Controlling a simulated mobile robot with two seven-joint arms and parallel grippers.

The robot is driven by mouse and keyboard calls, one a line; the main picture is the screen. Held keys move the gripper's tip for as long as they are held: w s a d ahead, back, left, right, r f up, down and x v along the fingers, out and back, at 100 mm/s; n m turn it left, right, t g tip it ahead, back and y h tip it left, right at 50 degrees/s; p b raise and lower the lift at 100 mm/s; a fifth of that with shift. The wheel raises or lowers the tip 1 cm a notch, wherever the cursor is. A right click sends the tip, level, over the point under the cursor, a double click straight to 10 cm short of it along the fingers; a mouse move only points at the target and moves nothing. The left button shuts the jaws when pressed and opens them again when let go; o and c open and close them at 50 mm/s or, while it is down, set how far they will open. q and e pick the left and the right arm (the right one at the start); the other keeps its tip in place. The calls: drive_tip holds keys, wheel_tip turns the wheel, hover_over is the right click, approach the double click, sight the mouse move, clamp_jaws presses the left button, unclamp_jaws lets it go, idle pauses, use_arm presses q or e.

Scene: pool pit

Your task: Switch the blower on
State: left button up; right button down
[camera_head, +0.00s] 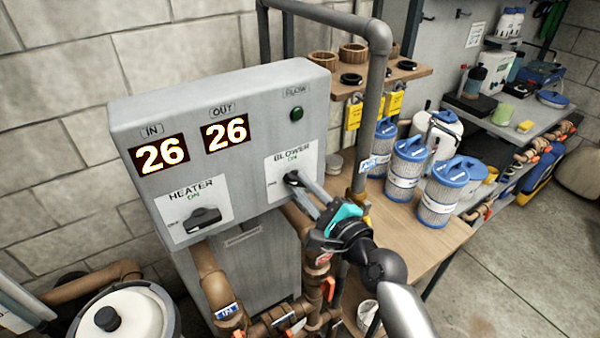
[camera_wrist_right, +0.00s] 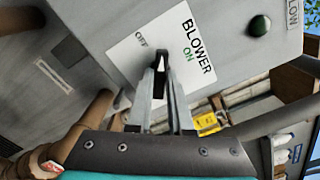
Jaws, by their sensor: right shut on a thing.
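The blower switch is a black knob (camera_head: 291,178) on a white label marked BLOWER, OFF and ON, on the grey control box (camera_head: 225,165). My right gripper (camera_head: 300,184) is shut on this knob, its fingers reaching in from the lower right. In the right wrist view the knob (camera_wrist_right: 160,64) sits between the fingertips (camera_wrist_right: 160,84). Its white mark lies between the OFF and ON words; I cannot tell the exact setting. The green FLOW lamp (camera_head: 296,114) looks dark. My left gripper is not in view.
The heater knob (camera_head: 204,217) is left of the blower knob. A grey pipe (camera_head: 373,105) rises close behind my right gripper. Brown pipes (camera_head: 213,280) run below the box. Blue-capped filter cartridges (camera_head: 406,168) stand on the wooden bench at right. Displays (camera_head: 160,154) read 26.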

drive_tip(key=m+p, duration=0.1)
drive_tip(key=m, duration=0.2)
drive_tip(key=shift+r+m, duration=0.15)
drive_tip(key=shift+m, duration=0.25)
drive_tip(key=m+p, duration=0.3)
drive_tip(key=m, duration=0.2)
drive_tip(key=shift+m, duration=1.3)
drive_tip(key=c, duration=0.7)
unclamp_jaws()
drive_tip(key=shift+v, duration=3.5)
